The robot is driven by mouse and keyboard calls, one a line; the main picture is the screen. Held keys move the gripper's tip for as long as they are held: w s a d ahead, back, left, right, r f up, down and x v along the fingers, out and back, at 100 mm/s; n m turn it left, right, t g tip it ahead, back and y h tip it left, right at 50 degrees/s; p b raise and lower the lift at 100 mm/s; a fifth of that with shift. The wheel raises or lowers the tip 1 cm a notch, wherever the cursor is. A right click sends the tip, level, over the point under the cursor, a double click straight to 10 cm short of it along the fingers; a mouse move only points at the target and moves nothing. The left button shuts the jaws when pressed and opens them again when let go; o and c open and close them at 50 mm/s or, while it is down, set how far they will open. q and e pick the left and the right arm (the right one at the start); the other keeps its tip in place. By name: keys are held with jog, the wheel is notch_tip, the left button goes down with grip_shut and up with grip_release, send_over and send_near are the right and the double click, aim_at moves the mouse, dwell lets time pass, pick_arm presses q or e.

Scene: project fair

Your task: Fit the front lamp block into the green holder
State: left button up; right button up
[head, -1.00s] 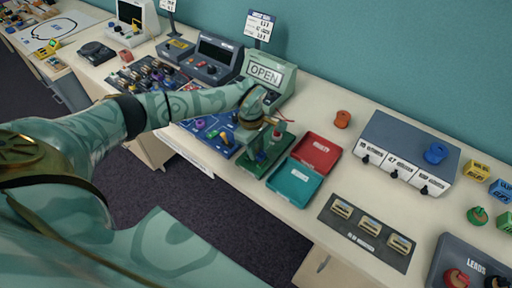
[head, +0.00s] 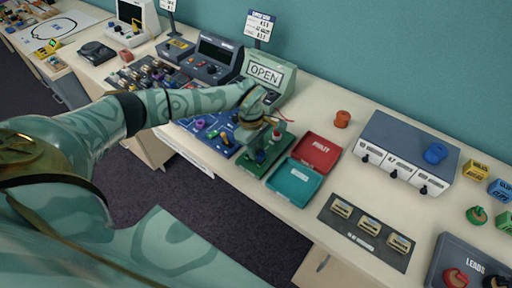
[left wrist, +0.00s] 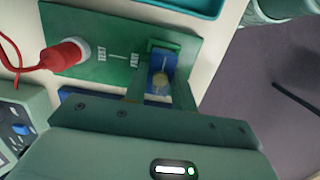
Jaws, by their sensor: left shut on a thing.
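My left gripper (left wrist: 160,98) is shut on a blue lamp block (left wrist: 160,78) with a pale yellowish round lamp. The block is between the fingers, at the green holder (left wrist: 176,44) on the green board (left wrist: 112,25). The block overlaps the holder in the left wrist view; I cannot tell whether it is fully seated. In the head view my left gripper (head: 256,138) is over the green board (head: 251,163), and its fingers partly hide the holder. My right gripper is not in view.
A red plug with a red wire (left wrist: 65,55) stands on the board beside the holder. A teal tray (head: 294,180) and a red tray (head: 316,150) lie to the right. A blue tray of parts (head: 213,134) lies left, and the OPEN sign (head: 266,72) stands behind.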

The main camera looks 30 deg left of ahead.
pick_arm(q)
jog(key=shift+f+b, duration=0.5)
jog(key=shift+f, duration=0.25)
dwell(0.8)
jog(key=o, duration=1.5)
jog(key=shift+o, duration=0.2)
jog(key=shift+r, duration=0.2)
jog(key=shift+r+p, duration=3.3)
jog(key=shift+r, duration=0.6)
